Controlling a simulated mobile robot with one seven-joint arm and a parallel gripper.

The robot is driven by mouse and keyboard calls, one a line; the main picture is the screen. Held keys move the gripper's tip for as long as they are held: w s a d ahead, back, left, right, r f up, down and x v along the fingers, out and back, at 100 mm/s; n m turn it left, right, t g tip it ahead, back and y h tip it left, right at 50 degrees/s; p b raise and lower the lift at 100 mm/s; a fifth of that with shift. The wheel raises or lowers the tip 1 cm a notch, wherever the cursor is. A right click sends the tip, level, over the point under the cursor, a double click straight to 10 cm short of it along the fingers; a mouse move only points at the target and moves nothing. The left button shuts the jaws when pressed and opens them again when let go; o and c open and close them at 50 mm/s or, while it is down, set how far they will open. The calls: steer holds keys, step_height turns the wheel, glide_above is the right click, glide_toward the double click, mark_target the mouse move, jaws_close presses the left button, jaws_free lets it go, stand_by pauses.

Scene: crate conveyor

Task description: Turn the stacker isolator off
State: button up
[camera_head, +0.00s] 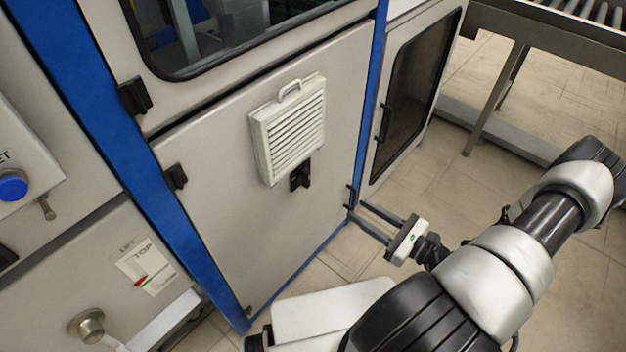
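No part in view carries a readable stacker isolator label, so I cannot tell which one it is. A small black handle or switch (300,176) sits on the grey cabinet door (225,215), just below a white louvred vent (290,130). A round metal knob (88,325) is on the panel at the lower left, near a label plate (147,267) with a red and green mark. My gripper (352,202) is open and empty, its two fingers apart and pointing left. It is near the right edge of the cabinet door, right of and below the black handle.
A blue push button (12,186) is on a box at the left edge. Blue frame posts (120,150) border the cabinet. A dark-windowed door (415,85) is behind my gripper, and a roller conveyor (570,15) stands at the upper right. Tiled floor (480,140) is open between.

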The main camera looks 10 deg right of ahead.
mark_target(309, 177)
steer(key=b+x, duration=0.1)
steer(key=x, duration=1.6)
steer(key=shift+w+f, duration=0.15)
steer(key=shift+w, duration=0.1)
jaws_close()
